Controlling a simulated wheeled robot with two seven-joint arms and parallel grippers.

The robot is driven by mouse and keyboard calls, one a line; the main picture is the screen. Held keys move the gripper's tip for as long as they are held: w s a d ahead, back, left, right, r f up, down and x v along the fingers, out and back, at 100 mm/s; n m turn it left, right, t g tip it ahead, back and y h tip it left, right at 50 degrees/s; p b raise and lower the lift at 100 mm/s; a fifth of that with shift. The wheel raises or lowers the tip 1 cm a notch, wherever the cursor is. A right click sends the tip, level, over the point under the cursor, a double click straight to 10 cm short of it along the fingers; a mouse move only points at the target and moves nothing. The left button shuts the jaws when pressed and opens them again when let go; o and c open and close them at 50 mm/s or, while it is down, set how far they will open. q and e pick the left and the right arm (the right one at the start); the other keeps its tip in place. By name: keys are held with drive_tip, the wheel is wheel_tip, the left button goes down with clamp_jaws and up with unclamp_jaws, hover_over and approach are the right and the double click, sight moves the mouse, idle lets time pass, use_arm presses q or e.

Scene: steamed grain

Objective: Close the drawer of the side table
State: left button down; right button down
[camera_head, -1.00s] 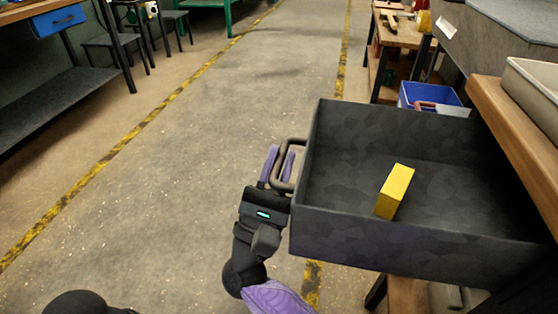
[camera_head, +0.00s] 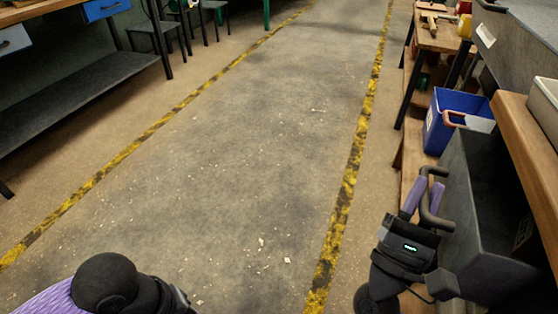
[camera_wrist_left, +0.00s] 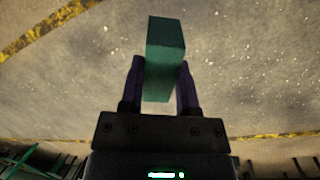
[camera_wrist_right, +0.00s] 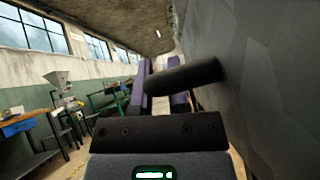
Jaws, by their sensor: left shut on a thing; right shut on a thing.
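The dark grey drawer (camera_head: 478,215) is at the right edge of the head view, partly open below the wooden top of the side table (camera_head: 530,145). In the right wrist view, the bar-shaped handle (camera_wrist_right: 185,76) lies between the fingers, beside the grey drawer front (camera_wrist_right: 255,80). My left gripper (camera_wrist_left: 160,85) is shut on a green block (camera_wrist_left: 165,60), held above the floor. In the head view only part of my left arm shows, at the bottom left. Most of the drawer's inside is hidden.
A blue bin (camera_head: 455,115) stands on a shelf beyond the drawer. A tray (camera_head: 546,100) sits on the side table. A workbench (camera_head: 75,95) and stools stand at the left. The concrete floor (camera_head: 230,170) between the yellow lines is clear.

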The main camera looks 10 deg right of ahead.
sight(451, 203)
drive_tip(key=shift+s+d, duration=0.5)
drive_tip(key=shift+d, duration=0.25)
drive_tip(key=shift+s+d, duration=0.5)
drive_tip(key=shift+d, duration=0.25)
drive_tip(key=c, duration=0.6)
unclamp_jaws()
drive_tip(key=v, duration=1.2)
